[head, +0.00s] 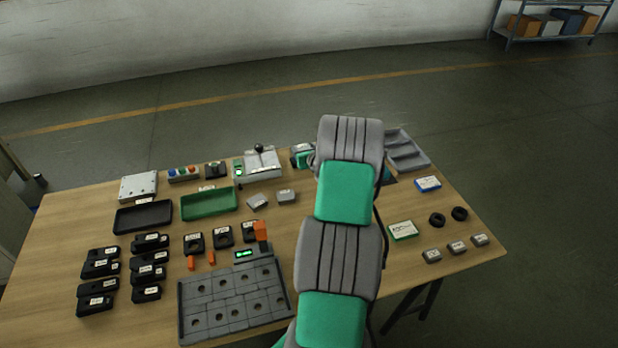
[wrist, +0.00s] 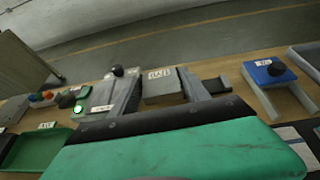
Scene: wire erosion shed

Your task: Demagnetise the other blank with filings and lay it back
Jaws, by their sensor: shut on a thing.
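My gripper (wrist: 160,88) is shut on a grey labelled blank (wrist: 162,86), with one finger on each side of it. In the head view my arm hides the held blank and most of the hand. A grey device with a black-knobbed lever (head: 260,163) and a lit green light stands left of the hand; it also shows at the left of the wrist view. Two grey blanks (head: 257,201) (head: 286,195) lie beside the green tray (head: 208,204). Whether the held blank carries filings is too small to tell.
A grey slotted plate (head: 236,300) with an orange lever sits at the front. Several black blocks (head: 98,263) stand at left, near a black tray (head: 143,217). Several small grey blocks (head: 457,247) and two black rings (head: 437,220) lie at right. A blue knobbed device (wrist: 270,72) stands right of my gripper.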

